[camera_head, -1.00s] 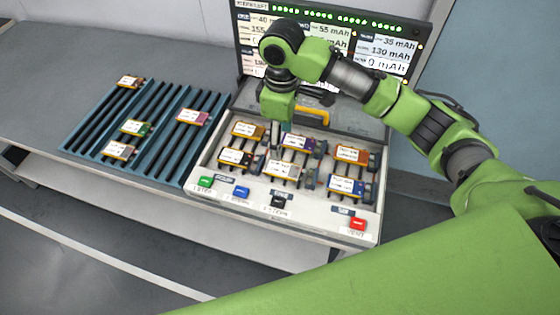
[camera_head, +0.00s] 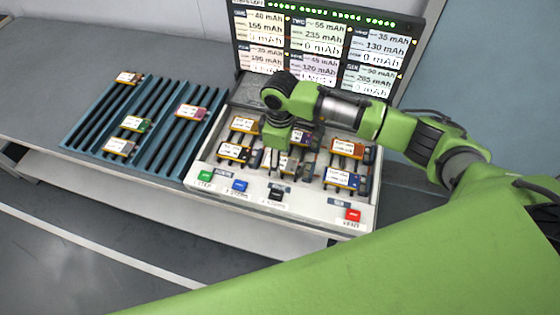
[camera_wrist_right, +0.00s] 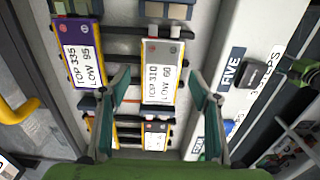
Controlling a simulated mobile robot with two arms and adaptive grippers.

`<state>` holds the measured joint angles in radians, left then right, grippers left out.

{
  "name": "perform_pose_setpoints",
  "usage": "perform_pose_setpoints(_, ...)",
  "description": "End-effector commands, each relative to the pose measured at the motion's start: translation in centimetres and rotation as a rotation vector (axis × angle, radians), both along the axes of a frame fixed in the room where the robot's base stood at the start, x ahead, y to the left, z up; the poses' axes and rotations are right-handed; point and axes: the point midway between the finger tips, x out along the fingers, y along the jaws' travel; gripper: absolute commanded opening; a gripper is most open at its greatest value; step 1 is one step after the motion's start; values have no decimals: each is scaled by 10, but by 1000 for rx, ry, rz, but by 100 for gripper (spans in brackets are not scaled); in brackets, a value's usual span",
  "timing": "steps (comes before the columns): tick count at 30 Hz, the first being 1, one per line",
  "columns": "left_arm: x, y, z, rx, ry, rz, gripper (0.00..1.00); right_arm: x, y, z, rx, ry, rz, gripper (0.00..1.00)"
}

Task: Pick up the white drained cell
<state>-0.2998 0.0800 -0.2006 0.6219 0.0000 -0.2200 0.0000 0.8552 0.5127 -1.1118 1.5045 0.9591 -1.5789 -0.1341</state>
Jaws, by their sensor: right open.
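The white drained cell (camera_wrist_right: 160,72), with a grey-white body and a white label, lies in the tester's front middle bay. In the head view this cell (camera_head: 284,167) is mostly hidden under my right gripper. My right gripper (camera_wrist_right: 158,98) is open, with one finger on each side of the cell's near end in the wrist view. I cannot tell how far above the cell the fingertips are. In the head view the right gripper (camera_head: 285,152) is over the front middle bay. My left gripper is not in view.
A purple cell (camera_wrist_right: 80,55) lies close beside the white one. Other cells, such as an orange one (camera_head: 347,148), fill neighbouring bays. Coloured buttons (camera_head: 240,186) line the tester's front. A blue slotted rack (camera_head: 165,150) with several cells stands left. A monitor (camera_head: 320,40) stands behind.

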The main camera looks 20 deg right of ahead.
Motion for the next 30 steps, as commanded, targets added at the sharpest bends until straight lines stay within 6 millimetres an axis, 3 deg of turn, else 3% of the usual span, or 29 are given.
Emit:
perform_pose_setpoints(2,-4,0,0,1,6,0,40,0,0,0,0,0,0,57)
perform_pose_setpoints(7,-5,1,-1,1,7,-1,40,0,0,0,0,0,0,18)
perform_pose_setpoints(20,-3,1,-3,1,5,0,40,1,0,4,1,-2,-1,18)
perform_pose_setpoints(27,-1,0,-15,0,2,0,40,1,2,32,3,-4,1,18)
perform_pose_setpoints(30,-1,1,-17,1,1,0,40,-5,19,52,4,-5,5,18)
